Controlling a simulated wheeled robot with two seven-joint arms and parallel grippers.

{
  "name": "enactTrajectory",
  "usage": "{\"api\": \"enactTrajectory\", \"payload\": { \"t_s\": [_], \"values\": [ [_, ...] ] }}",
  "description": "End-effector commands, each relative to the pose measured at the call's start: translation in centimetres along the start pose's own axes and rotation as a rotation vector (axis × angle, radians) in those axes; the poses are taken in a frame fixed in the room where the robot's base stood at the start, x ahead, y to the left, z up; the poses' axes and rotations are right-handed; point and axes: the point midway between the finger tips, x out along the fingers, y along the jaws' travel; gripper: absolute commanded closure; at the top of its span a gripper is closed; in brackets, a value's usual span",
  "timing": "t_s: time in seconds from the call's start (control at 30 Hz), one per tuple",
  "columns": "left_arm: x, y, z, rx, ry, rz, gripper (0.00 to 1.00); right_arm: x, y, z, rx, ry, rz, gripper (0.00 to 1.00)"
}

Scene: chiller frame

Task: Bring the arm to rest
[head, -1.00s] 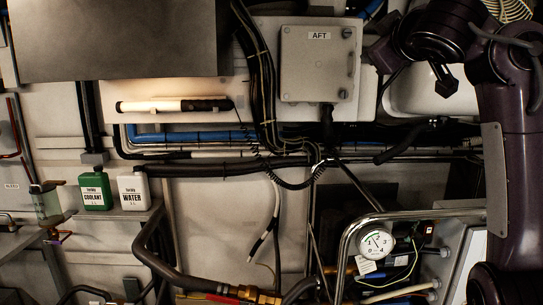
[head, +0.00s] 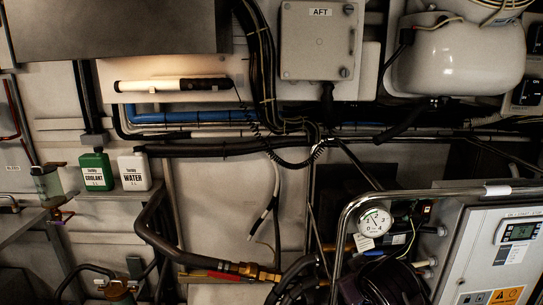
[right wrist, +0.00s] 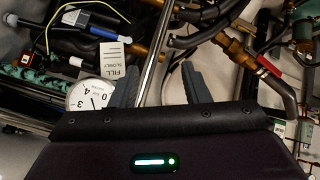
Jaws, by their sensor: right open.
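My right gripper (right wrist: 158,82) shows in the right wrist view with its two grey fingers spread apart and nothing between them. A chrome rail (right wrist: 155,50) lies behind the gap between the fingers. The white pressure gauge (right wrist: 88,95) is beside the left finger in that view. In the head view a dark purple part of my right arm (head: 388,285) is low in the picture, below the gauge (head: 375,221) and behind the curved rail (head: 342,235). The right fingertips cannot be made out there. My left gripper is not in view.
A control panel with a display (head: 519,232) stands at the right. The AFT box (head: 318,45) and a white tank (head: 458,55) hang above. Coolant (head: 96,172) and water (head: 134,171) bottles stand on the left shelf. Hoses and a red-handled valve (head: 222,275) are low in the middle.

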Motion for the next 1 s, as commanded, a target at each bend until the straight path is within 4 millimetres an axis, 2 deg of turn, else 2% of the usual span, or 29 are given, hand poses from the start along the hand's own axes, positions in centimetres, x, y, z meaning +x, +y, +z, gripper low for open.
{"api": "enactTrajectory", "payload": {
  "t_s": [0.03, 0.1, 0.2, 0.3, 0.5, 0.8, 1.0],
  "values": [
    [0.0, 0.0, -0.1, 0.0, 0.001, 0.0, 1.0, 0.1, -1.6, 3.4, 0.023, -0.053, -0.028, 0.58],
    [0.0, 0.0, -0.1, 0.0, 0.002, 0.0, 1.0, -0.4, -3.4, 7.4, 0.059, -0.121, -0.058, 0.58],
    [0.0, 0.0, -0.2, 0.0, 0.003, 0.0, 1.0, -1.5, -5.6, 12.5, 0.107, -0.211, -0.097, 0.58],
    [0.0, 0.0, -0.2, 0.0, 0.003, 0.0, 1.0, -2.8, -7.1, 16.2, 0.146, -0.281, -0.125, 0.58],
    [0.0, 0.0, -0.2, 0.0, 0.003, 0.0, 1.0, -5.3, -9.1, 21.2, 0.201, -0.386, -0.162, 0.58],
    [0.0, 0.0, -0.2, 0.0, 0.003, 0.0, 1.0, -8.9, -11.0, 26.3, 0.267, -0.511, -0.202, 0.58],
    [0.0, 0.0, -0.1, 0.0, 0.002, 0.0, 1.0, -4.6, -12.5, 28.8, 0.263, -0.529, -0.207, 0.58]
  ]
}}
